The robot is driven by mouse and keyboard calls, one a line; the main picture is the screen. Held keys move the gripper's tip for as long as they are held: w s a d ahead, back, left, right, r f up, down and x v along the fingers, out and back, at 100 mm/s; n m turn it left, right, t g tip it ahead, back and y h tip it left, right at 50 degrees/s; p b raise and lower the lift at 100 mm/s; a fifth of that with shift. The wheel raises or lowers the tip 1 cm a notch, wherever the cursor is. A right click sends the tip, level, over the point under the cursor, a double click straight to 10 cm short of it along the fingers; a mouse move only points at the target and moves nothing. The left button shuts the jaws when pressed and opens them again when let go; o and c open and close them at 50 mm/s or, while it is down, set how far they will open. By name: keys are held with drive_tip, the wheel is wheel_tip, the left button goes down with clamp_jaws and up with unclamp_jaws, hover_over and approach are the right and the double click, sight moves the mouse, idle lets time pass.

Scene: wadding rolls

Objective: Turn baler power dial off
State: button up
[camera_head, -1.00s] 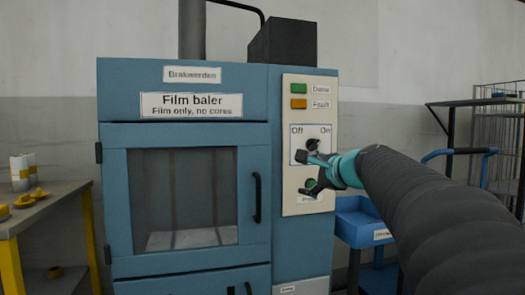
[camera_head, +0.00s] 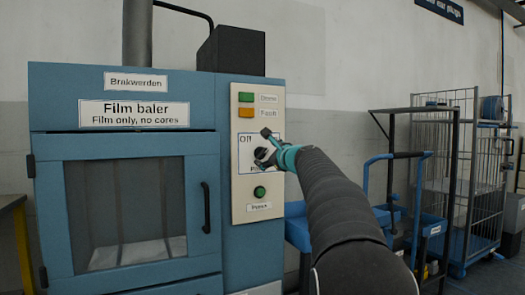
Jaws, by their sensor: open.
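The blue film baler (camera_head: 50,95) stands at the left, with a cream control panel (camera_head: 244,190) on its right side. The power dial (camera_head: 260,153) sits in a white square on this panel, with "Off" readable at its upper left. The "On" side is hidden behind my gripper, and the dial's pointing direction cannot be made out. My gripper (camera_head: 265,148) is open right at the dial, with its dark fingers above and below the knob. Whether they touch it cannot be told.
A green lamp (camera_head: 246,97) and an orange lamp (camera_head: 246,113) are above the dial; a green button (camera_head: 259,192) is below. The baler door has a black handle (camera_head: 206,207). Blue trolleys and a wire cage cart (camera_head: 470,180) stand at right.

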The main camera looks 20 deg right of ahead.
sight(263, 153)
drive_tip(key=shift+w+a+p, duration=0.1)
drive_tip(key=shift+w+p, duration=0.4)
drive_tip(key=shift+w, duration=1.5)
drive_tip(key=c, duration=1.2)
drive_tip(key=shift+o, duration=0.2)
